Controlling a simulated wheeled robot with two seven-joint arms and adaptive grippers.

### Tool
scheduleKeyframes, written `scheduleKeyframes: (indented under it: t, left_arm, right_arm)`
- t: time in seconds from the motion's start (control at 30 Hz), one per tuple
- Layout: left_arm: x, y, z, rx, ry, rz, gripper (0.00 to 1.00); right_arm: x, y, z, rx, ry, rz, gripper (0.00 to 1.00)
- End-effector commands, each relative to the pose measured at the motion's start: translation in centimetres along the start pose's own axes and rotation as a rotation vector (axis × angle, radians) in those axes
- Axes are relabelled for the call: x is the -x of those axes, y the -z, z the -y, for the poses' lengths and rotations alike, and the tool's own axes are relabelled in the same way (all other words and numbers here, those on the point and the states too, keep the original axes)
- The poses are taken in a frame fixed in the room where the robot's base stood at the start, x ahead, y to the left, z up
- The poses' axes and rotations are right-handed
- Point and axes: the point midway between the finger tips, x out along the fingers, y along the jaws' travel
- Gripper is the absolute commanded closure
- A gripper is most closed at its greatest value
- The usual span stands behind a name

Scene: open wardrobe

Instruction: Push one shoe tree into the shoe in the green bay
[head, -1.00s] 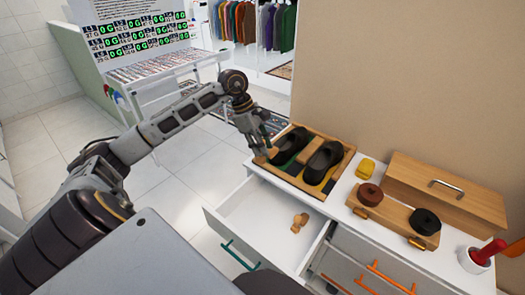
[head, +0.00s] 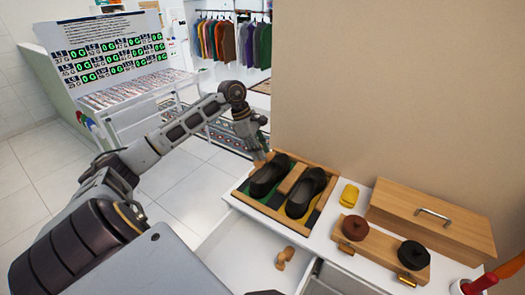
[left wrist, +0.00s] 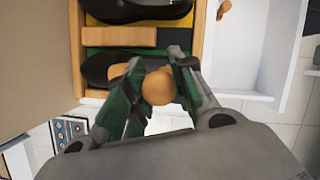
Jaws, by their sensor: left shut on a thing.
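My left gripper (head: 260,153) is at the far end of the shoe tray. It is shut on the round knob of a wooden shoe tree (left wrist: 158,88). The tree's other wooden part (left wrist: 118,70) shows beside the black shoe (head: 269,175) in the green bay (head: 252,197). That shoe also shows in the left wrist view (left wrist: 97,68), partly hidden by my fingers. I cannot tell how far the tree is inside it. Another shoe tree (head: 284,258) lies in the open drawer. My right gripper is not in view.
A second black shoe (head: 306,192) lies in the yellow bay, past a wooden divider (head: 292,179). A yellow object (head: 349,195), a wooden box (head: 430,215) and a board (head: 382,250) with two round items stand to the right. The white drawer (head: 240,245) is open in front.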

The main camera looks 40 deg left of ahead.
Motion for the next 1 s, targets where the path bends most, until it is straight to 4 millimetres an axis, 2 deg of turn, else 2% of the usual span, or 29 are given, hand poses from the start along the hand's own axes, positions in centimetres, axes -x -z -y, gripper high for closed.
scheduleKeyframes:
  t: [0.63, 1.0]
  left_arm:
    - [-0.01, 0.2, 0.17, -0.009, 0.002, 0.001, 0.92]
    - [-0.9, 0.58, 0.17, -0.009, 0.002, 0.0, 0.92]
  right_arm:
    - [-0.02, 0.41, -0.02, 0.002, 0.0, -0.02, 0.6]
    - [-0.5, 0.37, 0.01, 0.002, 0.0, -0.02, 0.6]
